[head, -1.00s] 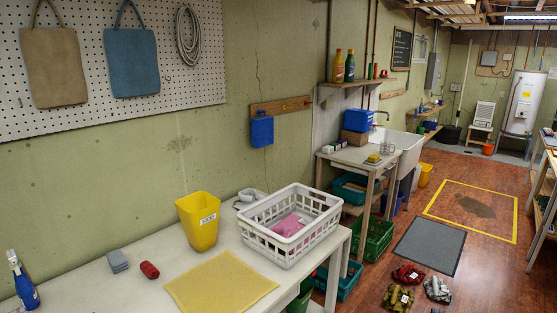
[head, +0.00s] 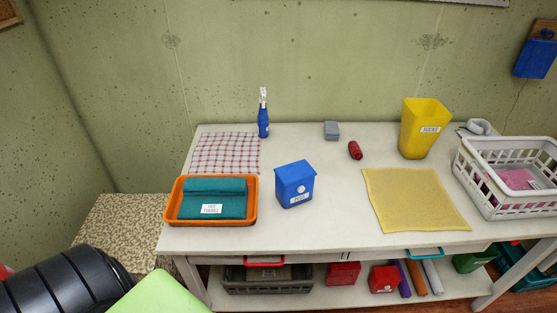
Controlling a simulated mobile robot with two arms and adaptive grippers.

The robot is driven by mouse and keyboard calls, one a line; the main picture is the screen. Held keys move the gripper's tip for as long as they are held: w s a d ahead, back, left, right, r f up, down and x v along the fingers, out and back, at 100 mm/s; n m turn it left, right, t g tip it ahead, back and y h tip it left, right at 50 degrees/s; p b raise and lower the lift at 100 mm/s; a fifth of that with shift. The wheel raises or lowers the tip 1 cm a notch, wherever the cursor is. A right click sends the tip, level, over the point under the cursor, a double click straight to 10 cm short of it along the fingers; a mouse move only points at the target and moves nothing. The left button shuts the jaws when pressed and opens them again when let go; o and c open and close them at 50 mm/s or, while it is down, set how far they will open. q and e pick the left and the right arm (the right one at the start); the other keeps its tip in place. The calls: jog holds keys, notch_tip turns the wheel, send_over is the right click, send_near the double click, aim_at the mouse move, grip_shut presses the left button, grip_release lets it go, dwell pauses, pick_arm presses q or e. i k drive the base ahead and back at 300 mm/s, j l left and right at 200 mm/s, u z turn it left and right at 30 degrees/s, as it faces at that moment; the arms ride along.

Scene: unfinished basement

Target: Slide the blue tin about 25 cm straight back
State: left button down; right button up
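The blue tin (head: 295,184) stands upright on the white table (head: 330,225), near the middle of its depth. It is a box shape with a lid and a white label on its front. Neither of my grippers shows in the head view.
An orange tray (head: 168,214) with teal cloths lies left of the tin, and a checked cloth (head: 225,153) behind the tray. A blue spray bottle (head: 263,118), grey block (head: 331,130), red roll (head: 355,150), yellow bin (head: 425,130), yellow mat (head: 415,198) and white basket (head: 510,205) stand around.

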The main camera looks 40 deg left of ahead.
aim_at(288, 197)
jog(key=u, duration=1)
